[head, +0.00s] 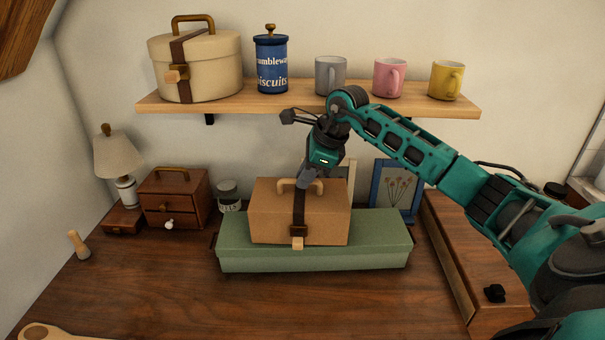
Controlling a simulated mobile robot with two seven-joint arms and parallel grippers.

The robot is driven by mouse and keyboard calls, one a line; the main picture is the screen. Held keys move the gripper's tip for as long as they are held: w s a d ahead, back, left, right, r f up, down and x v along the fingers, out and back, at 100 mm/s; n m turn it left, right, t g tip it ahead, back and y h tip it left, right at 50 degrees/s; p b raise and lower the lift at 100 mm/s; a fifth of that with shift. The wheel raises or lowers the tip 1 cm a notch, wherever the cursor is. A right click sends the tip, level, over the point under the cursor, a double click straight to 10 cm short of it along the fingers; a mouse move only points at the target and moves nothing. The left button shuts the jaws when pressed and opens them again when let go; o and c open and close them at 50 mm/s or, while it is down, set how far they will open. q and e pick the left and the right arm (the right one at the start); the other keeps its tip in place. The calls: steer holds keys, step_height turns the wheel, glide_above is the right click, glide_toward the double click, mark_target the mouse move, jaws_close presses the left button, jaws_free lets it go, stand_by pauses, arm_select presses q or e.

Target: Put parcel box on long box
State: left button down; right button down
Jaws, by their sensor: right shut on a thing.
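The parcel box (273,217) is a tan cardboard box with a dark strap and a light handle on top. It sits upright on the long box (375,242), a low green box lying across the table, left of that box's middle. I cannot tell whether its underside touches the green lid. My right gripper (303,182) reaches down from the upper right and is shut on the parcel box at its top handle. The fingertips are partly hidden at the handle. My left gripper is not in view.
A wooden shelf (290,98) above holds a round case, a blue tin and several mugs. A small drawer chest (175,198), a lamp (118,163) and a jar (229,196) stand at the back left. A picture frame (397,187) stands behind.

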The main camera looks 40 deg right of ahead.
steer(key=shift+s+d, duration=0.2)
steer(key=shift+s, duration=0.05)
steer(key=shift+w+f, duration=0.1)
steer(key=c, duration=1.6)
jaws_free()
steer(key=shift+a+f, duration=0.1)
steer(key=o, duration=0.5)
steer(key=v, duration=1.2)
